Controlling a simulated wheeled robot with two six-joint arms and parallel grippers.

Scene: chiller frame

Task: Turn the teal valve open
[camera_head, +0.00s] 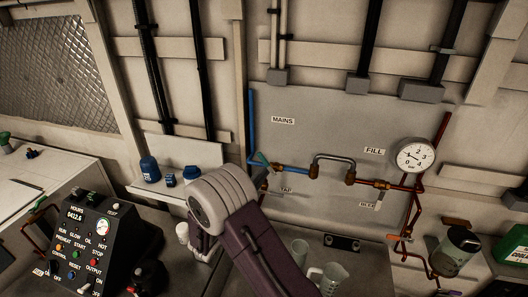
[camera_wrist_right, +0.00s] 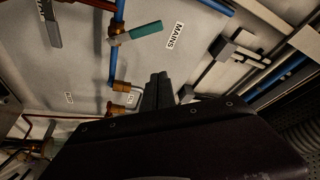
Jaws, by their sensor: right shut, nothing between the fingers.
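The teal valve handle (camera_wrist_right: 140,32) shows in the right wrist view. It is a teal-gripped lever on a brass valve in the blue pipe, near the MAINS label, and it lies slantwise across the pipe. In the head view the teal handle (camera_head: 262,158) is small, just above my right arm. My right gripper (camera_wrist_right: 158,78) is shut and empty. Its fingertips point toward the panel, below the handle in the wrist picture and apart from it. In the head view my arm hides much of the area below the valve. My left gripper is not in view.
Copper pipes, a grey hose loop (camera_head: 333,160) and a pressure gauge (camera_head: 416,156) are right of the valve. Blue caps (camera_head: 150,168) sit on a shelf to the left. A control box (camera_head: 82,248) stands lower left. Clear jugs (camera_head: 325,278) stand beside my arm.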

